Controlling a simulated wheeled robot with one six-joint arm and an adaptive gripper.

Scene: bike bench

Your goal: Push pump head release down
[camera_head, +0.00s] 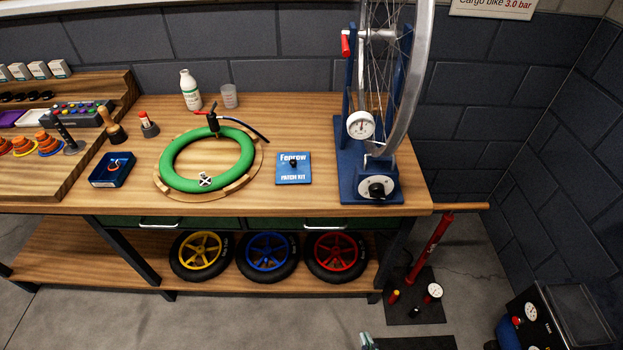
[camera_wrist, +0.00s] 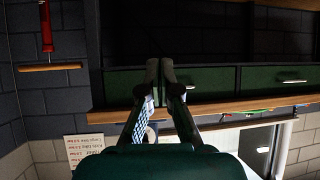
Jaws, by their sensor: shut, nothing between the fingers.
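The black pump head (camera_head: 213,124) stands upright on the green inner tube (camera_head: 175,150), which lies on a round wooden stand on the bench. A small red part, possibly its release lever, shows at its upper left. A black hose (camera_head: 253,129) runs from it to the right. The wrist view does not clearly show the pump head. My gripper (camera_wrist: 166,72) is shut and empty in the wrist view, its fingertips together in front of the bench's green drawers (camera_wrist: 215,82). It is apart from the pump head.
The wheel truing stand (camera_head: 368,160) rises at the bench's right end. A patch kit (camera_head: 293,175), a white bottle (camera_head: 190,92) and a clear cup (camera_head: 229,96) stand around the tube. A red floor pump (camera_head: 430,246) stands right of the bench. Several wheels lie on the lower shelf.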

